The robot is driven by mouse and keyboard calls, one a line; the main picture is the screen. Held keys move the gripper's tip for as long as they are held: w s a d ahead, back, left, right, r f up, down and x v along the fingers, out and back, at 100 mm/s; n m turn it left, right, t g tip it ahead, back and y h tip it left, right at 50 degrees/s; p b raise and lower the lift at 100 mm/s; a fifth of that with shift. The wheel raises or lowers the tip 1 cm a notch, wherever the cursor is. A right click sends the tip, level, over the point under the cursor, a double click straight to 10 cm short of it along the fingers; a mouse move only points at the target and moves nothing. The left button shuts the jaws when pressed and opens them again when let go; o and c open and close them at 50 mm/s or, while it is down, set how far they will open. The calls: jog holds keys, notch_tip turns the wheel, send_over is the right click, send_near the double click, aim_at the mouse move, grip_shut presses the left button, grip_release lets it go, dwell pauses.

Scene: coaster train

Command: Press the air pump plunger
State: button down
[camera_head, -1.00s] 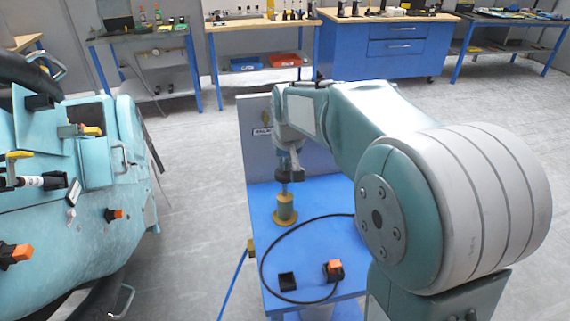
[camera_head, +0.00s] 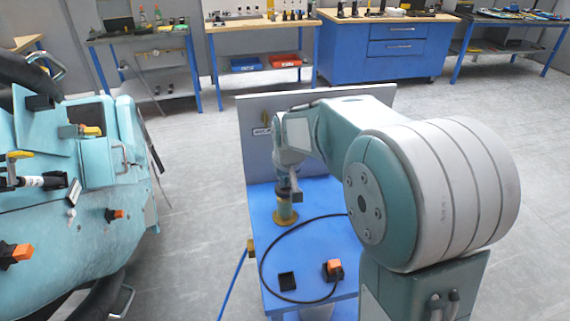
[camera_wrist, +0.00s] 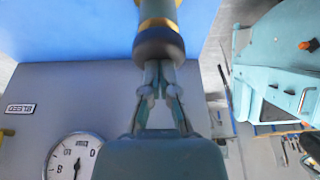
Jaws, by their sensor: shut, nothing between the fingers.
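In the head view my gripper (camera_head: 291,180) is directly above the pump, partly hidden by my wrist.
A grey panel behind the table carries a dial gauge (camera_wrist: 76,160) and a BLEED label (camera_wrist: 20,109). A black hose (camera_head: 268,258) loops over the blue table (camera_head: 312,262), near an orange-topped switch (camera_head: 333,268) and a small black box (camera_head: 287,281). A teal train (camera_head: 70,220) stands left.

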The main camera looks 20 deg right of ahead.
jog(key=shift+s+f, duration=0.2)
jog(key=v, duration=1.2)
jog(key=shift+w, duration=0.25)
jog(key=shift+r, duration=0.1)
dwell(0.3)
jog(key=shift+s, duration=0.1)
dwell(1.4)
